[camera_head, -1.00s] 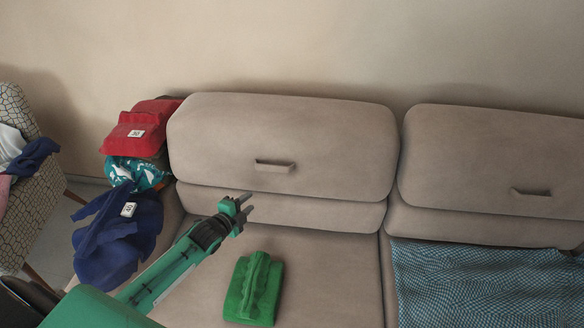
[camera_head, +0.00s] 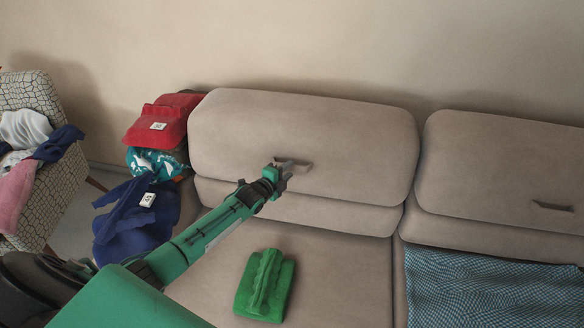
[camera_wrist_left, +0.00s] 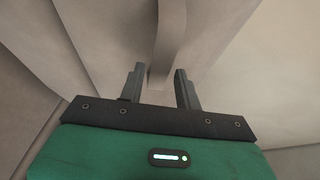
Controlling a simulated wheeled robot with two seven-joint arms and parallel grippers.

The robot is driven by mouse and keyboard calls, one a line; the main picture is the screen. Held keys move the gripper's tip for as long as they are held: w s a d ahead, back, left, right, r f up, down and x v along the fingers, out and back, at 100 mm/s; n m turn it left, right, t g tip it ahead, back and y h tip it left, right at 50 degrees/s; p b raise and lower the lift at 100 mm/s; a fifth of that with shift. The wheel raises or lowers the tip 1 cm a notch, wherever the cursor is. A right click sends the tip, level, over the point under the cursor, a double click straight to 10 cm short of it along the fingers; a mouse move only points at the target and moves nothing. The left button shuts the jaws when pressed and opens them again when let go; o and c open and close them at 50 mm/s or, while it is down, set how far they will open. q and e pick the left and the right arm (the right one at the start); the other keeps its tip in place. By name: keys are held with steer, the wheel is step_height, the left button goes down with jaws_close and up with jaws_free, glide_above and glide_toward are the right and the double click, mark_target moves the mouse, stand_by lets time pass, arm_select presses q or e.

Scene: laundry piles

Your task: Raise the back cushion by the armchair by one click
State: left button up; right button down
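The beige back cushion (camera_head: 350,130) nearer the armchair (camera_head: 52,185) stands at the back of the sofa, with a beige handle (camera_head: 300,166) on its front. My left gripper (camera_head: 279,169) is at the left end of that handle. In the left wrist view the gripper (camera_wrist_left: 160,88) is open, and the strap-like handle (camera_wrist_left: 172,40) runs down to between its two fingers. Whether a finger touches the handle I cannot tell. My right gripper is not in view.
A folded green garment (camera_head: 265,285) lies on the seat below my left arm. Red (camera_head: 163,118), teal (camera_head: 155,162) and dark blue (camera_head: 135,215) clothes are heaped on the sofa's left arm. A second back cushion (camera_head: 505,165) and a blue patterned cloth (camera_head: 490,285) are at right.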

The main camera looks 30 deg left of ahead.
mark_target(292, 168)
arm_select(q)
steer(key=shift+x, duration=1.6)
jaws_close()
